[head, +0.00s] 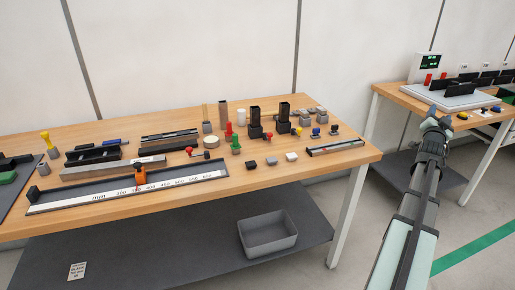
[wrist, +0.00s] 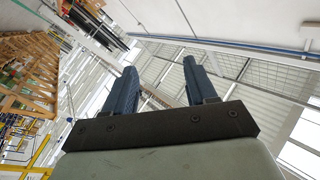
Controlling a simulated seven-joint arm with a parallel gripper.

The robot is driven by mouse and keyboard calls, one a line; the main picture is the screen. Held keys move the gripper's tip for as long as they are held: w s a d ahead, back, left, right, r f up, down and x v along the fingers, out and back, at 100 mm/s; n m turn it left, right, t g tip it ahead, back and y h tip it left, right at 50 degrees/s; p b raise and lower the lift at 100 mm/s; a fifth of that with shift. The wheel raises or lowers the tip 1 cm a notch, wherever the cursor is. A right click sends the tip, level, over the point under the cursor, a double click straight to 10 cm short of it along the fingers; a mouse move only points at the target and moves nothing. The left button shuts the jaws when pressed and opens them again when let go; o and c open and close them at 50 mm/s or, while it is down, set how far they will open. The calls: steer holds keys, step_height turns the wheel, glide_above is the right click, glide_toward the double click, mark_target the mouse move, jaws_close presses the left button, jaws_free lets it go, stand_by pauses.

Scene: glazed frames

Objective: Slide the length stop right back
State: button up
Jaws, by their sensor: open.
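The length stop appears to be the orange block with a dark top (head: 140,176) on the long dark rail (head: 75,201) with a white printed scale, along the front of the wooden table. My gripper (head: 437,112) is raised to the right of this table, far from the stop. In the wrist view my gripper (wrist: 157,80) shows two dark fingers apart, with nothing between them. The wrist view faces the ceiling and shows neither stop nor rail.
The wooden table (head: 355,157) holds several small knobs, blocks and black holders behind the rail. A short scaled rail (head: 335,147) lies at its right end. A grey bin (head: 267,234) sits on the lower shelf. A second table (head: 402,98) stands right.

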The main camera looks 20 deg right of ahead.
steer(key=w+a+n+t+y, duration=0.2)
steer(key=w+a+n+y, duration=0.45)
steer(key=w+a, duration=1.4)
steer(key=w+a+f+n+g+y, duration=0.15)
steer(key=w+a, duration=0.25)
steer(key=a, duration=0.4)
steer(key=w+a+n+y, duration=0.25)
steer(key=w+a, duration=0.25)
steer(key=a, duration=0.3)
steer(key=w+a+f+n+y, duration=0.1)
steer(key=w+a+y, duration=0.25)
steer(key=a, duration=0.45)
steer(key=n+g+y, duration=0.6)
steer(key=n+g, duration=0.4)
steer(key=n, duration=0.3)
glide_toward(137, 163)
steer(key=shift+t, duration=0.25)
steer(key=x, duration=1)
steer(key=shift+s+f, duration=0.1)
steer(key=shift+s, duration=0.2)
jaws_close()
